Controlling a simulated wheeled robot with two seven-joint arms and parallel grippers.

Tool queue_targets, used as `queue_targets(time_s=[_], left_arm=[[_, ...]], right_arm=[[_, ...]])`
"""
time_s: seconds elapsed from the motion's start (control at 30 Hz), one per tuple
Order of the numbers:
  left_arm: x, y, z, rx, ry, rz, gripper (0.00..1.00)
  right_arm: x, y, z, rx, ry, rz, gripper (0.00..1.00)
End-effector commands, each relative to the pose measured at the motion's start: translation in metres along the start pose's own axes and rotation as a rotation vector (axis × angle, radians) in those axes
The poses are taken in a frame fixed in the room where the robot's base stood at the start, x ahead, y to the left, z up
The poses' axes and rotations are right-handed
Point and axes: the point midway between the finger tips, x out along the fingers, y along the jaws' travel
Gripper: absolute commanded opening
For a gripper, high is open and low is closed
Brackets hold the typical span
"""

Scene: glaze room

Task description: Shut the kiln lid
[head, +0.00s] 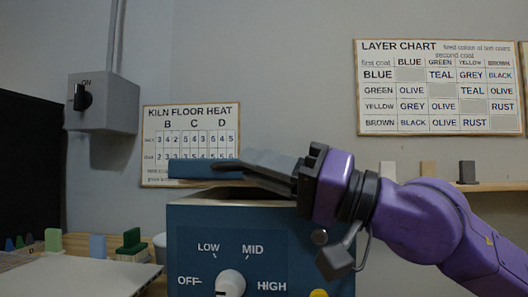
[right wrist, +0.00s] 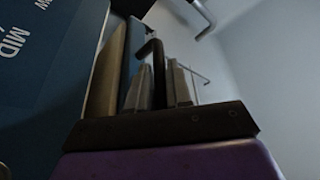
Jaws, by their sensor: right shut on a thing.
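The blue kiln (head: 260,222) stands in the middle of the head view, with a dial on its front. Its blue lid (head: 190,169) with a pale underside lies nearly level above the body, with a dark gap under it. My right gripper (head: 238,164) reaches in from the right over the lid. In the right wrist view its fingers are around a dark bent handle (right wrist: 157,62) beside the lid (right wrist: 131,52), and it is shut on it. The fingers partly hide the lid in the head view. My left gripper is not in view.
The kiln dial (head: 230,283) sits between OFF and HIGH marks. A grey switch box (head: 103,103) is on the wall at left. Small coloured blocks (head: 97,246) stand on the left. A shelf (head: 480,187) with small tiles is at right, behind my arm.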

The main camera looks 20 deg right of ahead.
Motion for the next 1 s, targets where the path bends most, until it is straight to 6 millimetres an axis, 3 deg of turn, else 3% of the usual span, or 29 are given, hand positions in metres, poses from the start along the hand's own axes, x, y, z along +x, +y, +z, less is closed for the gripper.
queue_targets(time_s=[0.2, 0.77, 0.8, 0.83, 1.0], left_arm=[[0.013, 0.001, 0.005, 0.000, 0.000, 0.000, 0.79], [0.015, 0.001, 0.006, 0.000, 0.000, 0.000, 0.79], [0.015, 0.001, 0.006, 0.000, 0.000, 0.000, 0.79], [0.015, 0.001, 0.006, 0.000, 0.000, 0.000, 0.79], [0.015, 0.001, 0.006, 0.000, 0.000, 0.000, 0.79]], right_arm=[[-0.007, 0.016, 0.019, 0.004, -0.001, 0.004, 0.00], [-0.009, 0.021, 0.025, 0.009, -0.005, 0.010, 0.00], [-0.009, 0.021, 0.025, 0.009, -0.005, 0.010, 0.32], [-0.009, 0.021, 0.025, 0.009, -0.005, 0.010, 0.40], [-0.009, 0.020, 0.024, 0.007, -0.002, 0.007, 0.40]])
